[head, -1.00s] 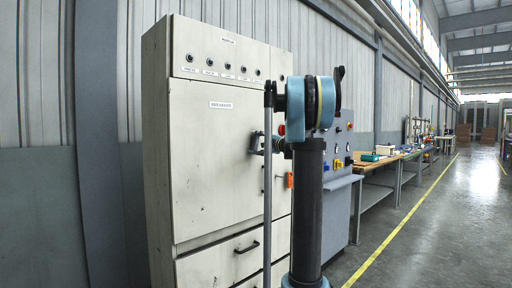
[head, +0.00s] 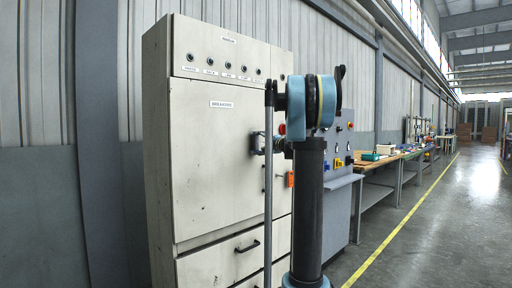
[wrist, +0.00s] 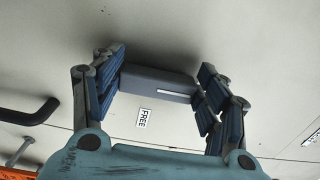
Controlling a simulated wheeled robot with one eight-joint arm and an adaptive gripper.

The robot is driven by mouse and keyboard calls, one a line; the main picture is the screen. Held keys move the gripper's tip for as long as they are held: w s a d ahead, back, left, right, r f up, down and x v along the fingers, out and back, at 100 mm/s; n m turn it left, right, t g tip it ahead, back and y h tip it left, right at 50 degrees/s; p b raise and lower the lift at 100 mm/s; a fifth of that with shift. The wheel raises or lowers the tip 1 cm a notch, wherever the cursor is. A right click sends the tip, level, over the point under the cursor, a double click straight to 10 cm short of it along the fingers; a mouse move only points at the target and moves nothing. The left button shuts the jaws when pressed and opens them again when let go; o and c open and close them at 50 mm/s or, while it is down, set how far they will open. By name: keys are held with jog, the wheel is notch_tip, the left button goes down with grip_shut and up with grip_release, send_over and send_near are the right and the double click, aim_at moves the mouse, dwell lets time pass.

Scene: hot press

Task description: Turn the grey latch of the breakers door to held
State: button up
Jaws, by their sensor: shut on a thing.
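The grey latch (wrist: 150,83) sits on the pale breakers door (head: 215,150). In the wrist view it is a dark grey bar with a white mark near its right end, lying roughly across the picture, slightly tilted. My gripper (wrist: 162,84) is shut on the latch, with one blue-padded finger at each end of the bar. In the head view my gripper (head: 257,143) is at the door's right side, where my arm partly hides it and the latch is hard to make out.
A black bar handle (wrist: 30,112) and an orange part (wrist: 15,173) show at the left of the wrist view. A second label (wrist: 312,132) is cut off at the right edge. An orange handle (head: 290,180) and grey panel (head: 338,190) stand to the right. The aisle floor (head: 440,220) is clear.

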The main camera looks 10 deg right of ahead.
jog(key=o, duration=1)
jog(key=shift+a+f, duration=0.15)
jog(key=shift+f, duration=0.05)
jog(key=shift+r, duration=0.1)
jog(key=shift+s+d, duration=0.1)
jog(key=shift+d, duration=0.1)
jog(key=shift+s+d, duration=0.2)
jog(key=shift+s, duration=0.05)
jog(key=v, duration=1.1)
